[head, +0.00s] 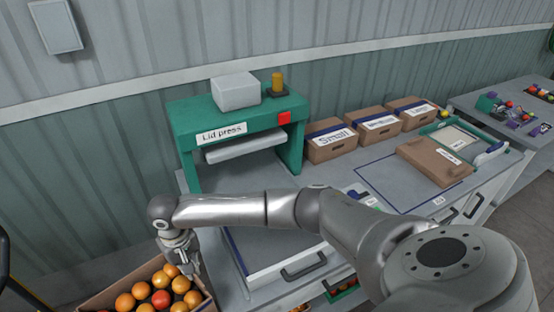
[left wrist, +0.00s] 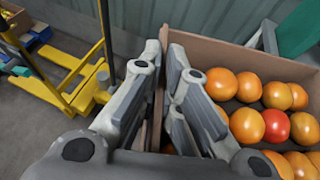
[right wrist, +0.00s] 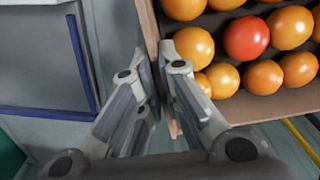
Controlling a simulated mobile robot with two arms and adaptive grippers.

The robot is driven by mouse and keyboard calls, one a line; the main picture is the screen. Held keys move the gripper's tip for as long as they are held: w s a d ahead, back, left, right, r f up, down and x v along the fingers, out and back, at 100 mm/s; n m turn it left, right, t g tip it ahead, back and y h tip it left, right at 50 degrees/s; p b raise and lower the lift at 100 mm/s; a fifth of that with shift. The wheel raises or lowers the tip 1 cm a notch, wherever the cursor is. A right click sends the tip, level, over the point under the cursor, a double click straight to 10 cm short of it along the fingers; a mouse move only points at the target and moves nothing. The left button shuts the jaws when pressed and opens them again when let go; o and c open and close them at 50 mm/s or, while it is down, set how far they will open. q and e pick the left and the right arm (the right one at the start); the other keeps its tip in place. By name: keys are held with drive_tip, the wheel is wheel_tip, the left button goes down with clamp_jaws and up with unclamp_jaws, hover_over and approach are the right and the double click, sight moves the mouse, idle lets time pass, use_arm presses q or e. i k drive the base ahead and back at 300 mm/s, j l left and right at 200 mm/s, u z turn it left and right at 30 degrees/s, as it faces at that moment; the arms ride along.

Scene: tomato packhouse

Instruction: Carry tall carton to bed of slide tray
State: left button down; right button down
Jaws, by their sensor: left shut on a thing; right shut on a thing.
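The tall carton (head: 112,287) is brown, open-topped and full of orange and red tomatoes, at the lower left of the head view, cut off by the frame. My right gripper (head: 180,247) is shut on its wall near the press side; in the right wrist view the fingers (right wrist: 158,62) straddle that wall. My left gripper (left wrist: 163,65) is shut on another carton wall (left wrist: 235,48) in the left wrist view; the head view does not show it. The slide tray (head: 290,250), pale with blue edging and a dark handle, lies right of the carton, partly behind my right arm.
A green lid press (head: 185,125) stands behind the tray. Small labelled cartons (head: 332,145), a flat brown carton (head: 437,160) and a green tray (head: 462,135) occupy the bench to the right. A yellow pallet truck (left wrist: 75,85) stands on the floor beside the carton.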

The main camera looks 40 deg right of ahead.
sight(279, 232)
drive_tip(key=i+l+z, duration=0.1)
drive_tip(key=l, duration=0.3)
drive_tip(key=i+l+z, duration=0.15)
drive_tip(key=l, duration=0.2)
drive_tip(key=l+z, duration=0.3)
drive_tip(key=l, duration=0.5)
